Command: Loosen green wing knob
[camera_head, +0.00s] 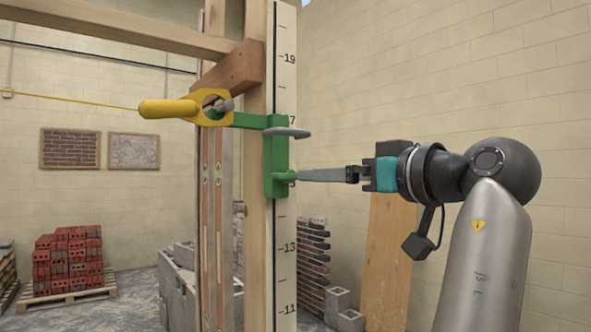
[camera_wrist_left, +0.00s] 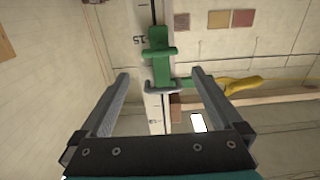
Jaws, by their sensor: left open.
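The green wing knob (camera_head: 286,177) sticks out from the lower front of a green clamp body (camera_head: 275,157) on the marked post. In the left wrist view the knob (camera_wrist_left: 160,52) shows as a wide green wing beyond the fingers. My left gripper (camera_head: 299,175), on the arm from the right of the head view, has its tips close to the knob. In the left wrist view the gripper (camera_wrist_left: 160,72) is open, its fingers apart on either side of the line to the knob. Contact cannot be told. My right gripper is not in view.
A grey oval plate (camera_head: 289,132) sticks out above the knob. A yellow line holder (camera_head: 185,107) with a taut string reaches left from the clamp. The timber post (camera_head: 285,230) carries a number scale. Red bricks (camera_head: 68,260) and grey blocks stand behind.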

